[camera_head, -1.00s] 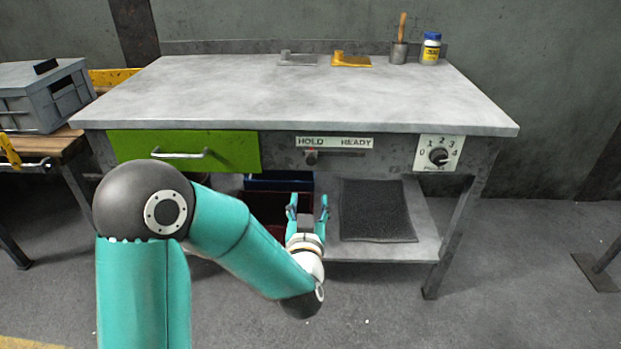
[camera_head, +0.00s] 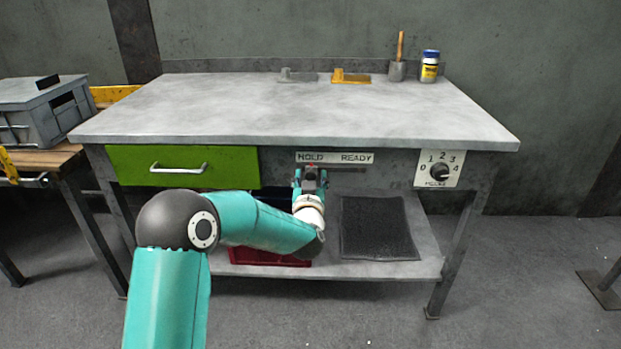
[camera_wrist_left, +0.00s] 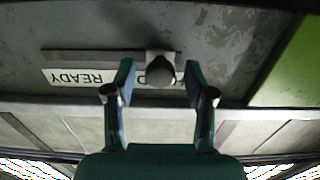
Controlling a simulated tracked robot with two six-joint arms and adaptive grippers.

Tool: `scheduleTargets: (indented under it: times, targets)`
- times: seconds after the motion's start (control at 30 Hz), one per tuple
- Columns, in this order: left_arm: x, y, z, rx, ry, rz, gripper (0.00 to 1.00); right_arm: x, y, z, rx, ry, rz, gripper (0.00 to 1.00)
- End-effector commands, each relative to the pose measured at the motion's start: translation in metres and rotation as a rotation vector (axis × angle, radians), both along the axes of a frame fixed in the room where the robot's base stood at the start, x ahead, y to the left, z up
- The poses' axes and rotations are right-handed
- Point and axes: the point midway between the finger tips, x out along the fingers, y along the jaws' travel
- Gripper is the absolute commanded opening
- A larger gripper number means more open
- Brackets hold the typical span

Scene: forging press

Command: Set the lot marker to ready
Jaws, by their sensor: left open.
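The lot marker is a slider with a dark knob on a slot under the HOLD/READY label (camera_head: 335,158) on the bench's front. In the head view the knob (camera_head: 311,171) is at the HOLD end, partly hidden by my gripper. My left gripper (camera_head: 311,178) is open right in front of it. In the left wrist view, upside down, the round knob (camera_wrist_left: 161,74) sits between the two open fingers (camera_wrist_left: 159,88), with a gap visible on each side. The READY end of the label (camera_wrist_left: 72,77) lies to the left there. My right gripper is not in view.
A green drawer (camera_head: 183,167) is left of the label and a rotary dial (camera_head: 440,171) is at the right. The bench top (camera_head: 290,110) overhangs above. A lower shelf holds a dark mat (camera_head: 377,228) and a red bin (camera_head: 268,257).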

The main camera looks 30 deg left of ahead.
Motion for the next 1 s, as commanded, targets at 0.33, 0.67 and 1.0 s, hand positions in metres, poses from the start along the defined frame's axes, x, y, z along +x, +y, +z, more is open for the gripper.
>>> scheduleTargets:
  times: [0.33, 0.67, 1.0]
  targets:
    - [0.0094, 0.007, 0.0, 0.0, 0.0, 0.001, 0.54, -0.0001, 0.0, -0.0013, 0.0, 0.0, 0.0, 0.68]
    - [0.0092, 0.0069, 0.0002, 0.0, 0.0, 0.001, 0.19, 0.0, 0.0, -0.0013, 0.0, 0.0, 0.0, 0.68]
    - [0.009, 0.0067, 0.0002, 0.0, 0.0, 0.001, 0.0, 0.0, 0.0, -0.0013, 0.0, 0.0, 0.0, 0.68]
